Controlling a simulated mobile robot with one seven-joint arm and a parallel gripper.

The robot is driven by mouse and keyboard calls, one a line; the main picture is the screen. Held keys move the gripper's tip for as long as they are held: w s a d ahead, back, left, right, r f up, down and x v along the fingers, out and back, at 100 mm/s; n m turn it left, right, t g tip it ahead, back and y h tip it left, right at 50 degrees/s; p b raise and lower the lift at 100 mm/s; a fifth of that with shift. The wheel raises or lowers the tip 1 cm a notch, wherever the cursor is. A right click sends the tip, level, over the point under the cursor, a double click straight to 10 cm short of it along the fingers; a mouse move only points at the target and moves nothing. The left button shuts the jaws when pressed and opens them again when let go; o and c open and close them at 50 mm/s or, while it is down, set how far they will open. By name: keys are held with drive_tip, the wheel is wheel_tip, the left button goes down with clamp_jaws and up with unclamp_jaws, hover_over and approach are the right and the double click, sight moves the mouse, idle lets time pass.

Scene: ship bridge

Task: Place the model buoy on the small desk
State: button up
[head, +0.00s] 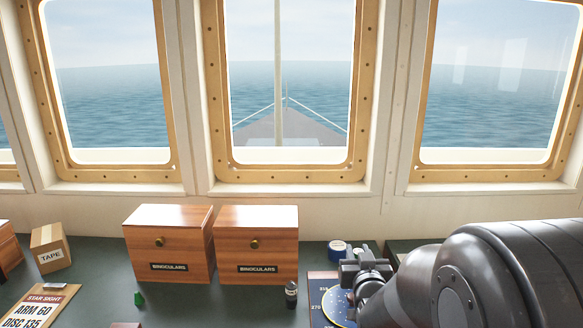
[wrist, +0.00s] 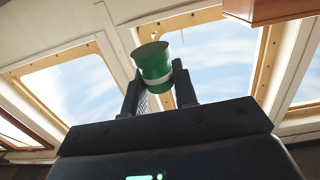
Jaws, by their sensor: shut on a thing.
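My gripper (wrist: 160,92) is shut on a green cylinder with a white band, which looks like the model buoy (wrist: 153,62). The buoy sits between the two fingertips in the wrist view, slightly tilted, with windows behind it. In the head view my gripper (head: 364,268) is at the lower right, over the dark green counter. I cannot make out the buoy there. I cannot tell which surface is the small desk.
Two wooden binoculars boxes (head: 169,244) (head: 257,244) stand side by side on the counter (head: 200,302). A tape carton (head: 50,248), a star sight card (head: 38,305), a small green object (head: 139,299), a dark bottle (head: 291,294) and a blue-white roll (head: 338,247) are nearby.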

drive_tip(key=shift+a, duration=0.7)
